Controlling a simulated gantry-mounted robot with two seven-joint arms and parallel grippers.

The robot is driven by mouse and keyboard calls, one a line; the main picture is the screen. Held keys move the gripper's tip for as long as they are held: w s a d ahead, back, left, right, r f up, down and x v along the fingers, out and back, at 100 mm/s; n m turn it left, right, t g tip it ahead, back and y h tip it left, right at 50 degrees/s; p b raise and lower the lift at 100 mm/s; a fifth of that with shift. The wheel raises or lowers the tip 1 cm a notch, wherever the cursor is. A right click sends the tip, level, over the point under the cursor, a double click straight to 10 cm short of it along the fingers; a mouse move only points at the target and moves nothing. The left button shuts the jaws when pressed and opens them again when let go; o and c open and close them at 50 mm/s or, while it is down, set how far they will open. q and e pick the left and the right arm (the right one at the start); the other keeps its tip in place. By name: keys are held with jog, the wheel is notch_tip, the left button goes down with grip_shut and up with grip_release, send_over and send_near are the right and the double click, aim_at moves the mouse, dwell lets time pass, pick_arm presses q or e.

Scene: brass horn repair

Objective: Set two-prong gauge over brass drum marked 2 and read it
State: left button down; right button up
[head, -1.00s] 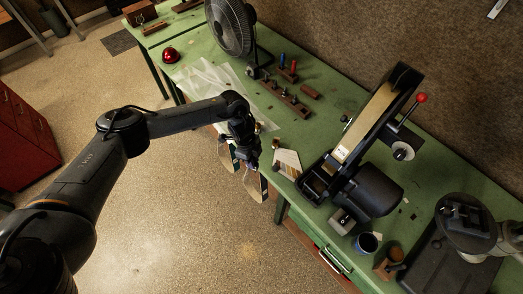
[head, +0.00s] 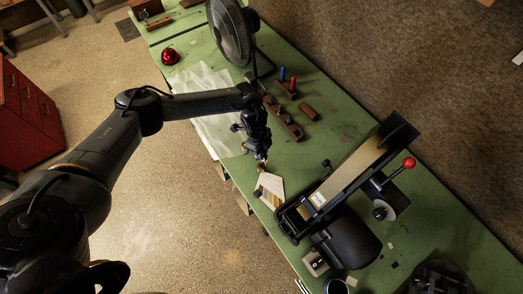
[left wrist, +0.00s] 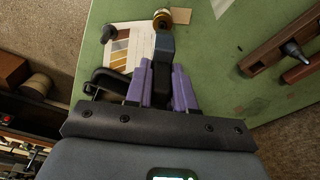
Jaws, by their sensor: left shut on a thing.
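My left gripper (head: 258,148) hangs over the front edge of the green bench. In the left wrist view its purple fingers (left wrist: 163,80) are shut on a dark grey tool (left wrist: 163,52), probably the gauge. A black curved part (left wrist: 108,80) shows left of the fingers. A small brass drum (left wrist: 162,18) is right at the tool's far end; whether they touch I cannot tell. Brass also shows under the gripper in the head view (head: 262,167). No number or reading is legible. My right gripper is not in view.
A card with tan and brown swatches (head: 270,188) lies beside the drum; it also shows in the left wrist view (left wrist: 118,48). A black belt sander (head: 345,180) stands to the right. Wooden holders (head: 284,118), a fan (head: 231,32) and a clear sheet (head: 205,100) are behind.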

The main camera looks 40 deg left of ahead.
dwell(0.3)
pick_arm(q)
jog(key=shift+f, duration=0.6)
jog(key=shift+f+b, duration=1.1)
jog(key=shift+f, duration=0.2)
jog(key=shift+p, duration=0.3)
dwell(0.5)
jog(key=shift+f+b, duration=0.45)
jog(key=shift+f, duration=0.15)
jog(key=shift+f+b, duration=0.35)
jog(key=shift+f, duration=0.15)
dwell(0.3)
jog(key=shift+r, duration=0.1)
dwell(0.8)
jog(key=shift+r+p, duration=2.4)
jog(key=shift+r, duration=0.05)
